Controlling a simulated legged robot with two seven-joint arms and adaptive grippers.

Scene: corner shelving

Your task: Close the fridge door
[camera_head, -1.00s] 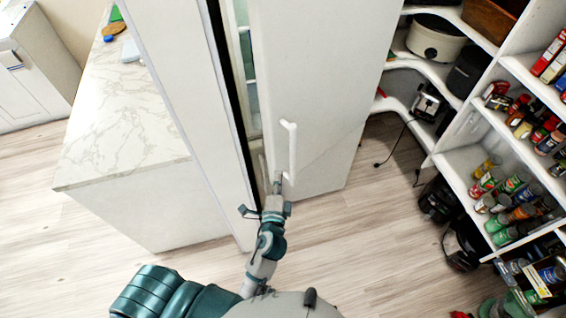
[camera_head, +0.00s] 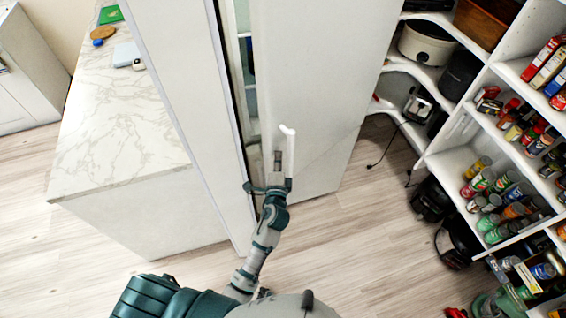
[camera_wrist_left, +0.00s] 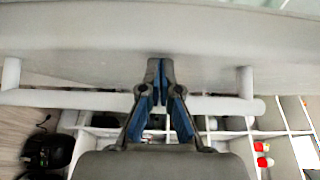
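The white fridge door (camera_head: 318,75) stands partly open in the head view, with its white vertical handle (camera_head: 289,150) near its free edge. A narrow gap beside the fridge body (camera_head: 170,60) shows part of the shelved interior (camera_head: 246,65). My left gripper (camera_head: 277,158) is at the door face, just left of the handle. In the left wrist view, the left gripper's fingertips (camera_wrist_left: 160,68) are together near the door surface (camera_wrist_left: 90,45). The handle bar (camera_wrist_left: 70,98) crosses behind the fingers; I cannot tell whether they touch it. My right gripper is not in view.
A marble-topped counter (camera_head: 115,130) stands left of the fridge. Corner shelves (camera_head: 455,160) with cans, jars and appliances stand to the right. Black appliances (camera_head: 455,235) sit on the floor below them. The wood floor (camera_head: 350,235) between door and shelves is clear.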

